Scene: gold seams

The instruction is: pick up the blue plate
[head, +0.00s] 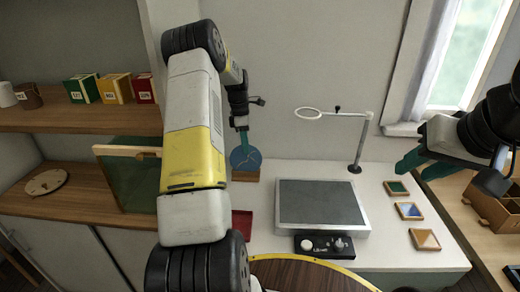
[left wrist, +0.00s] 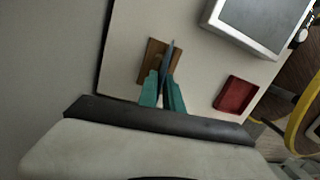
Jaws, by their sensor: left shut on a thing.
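The blue plate (head: 246,160) is round with thin lines across its face and stands upright in the head view. My left gripper (head: 242,139) is shut on its upper edge from above. In the left wrist view the plate (left wrist: 170,54) shows nearly edge-on between the teal fingertips of the left gripper (left wrist: 163,88). A brown wooden block (left wrist: 155,57) lies under or just behind the plate; I cannot tell whether they touch. My right gripper (head: 419,166) is open and empty at the right, above the white table.
A grey-topped panel (head: 320,203) and a lamp stand (head: 357,150) are on the white table (head: 390,262). A red tray (left wrist: 236,94) lies near the plate. Several coloured tiles (head: 409,211) lie at right. A green wood-edged board (head: 130,180) stands left.

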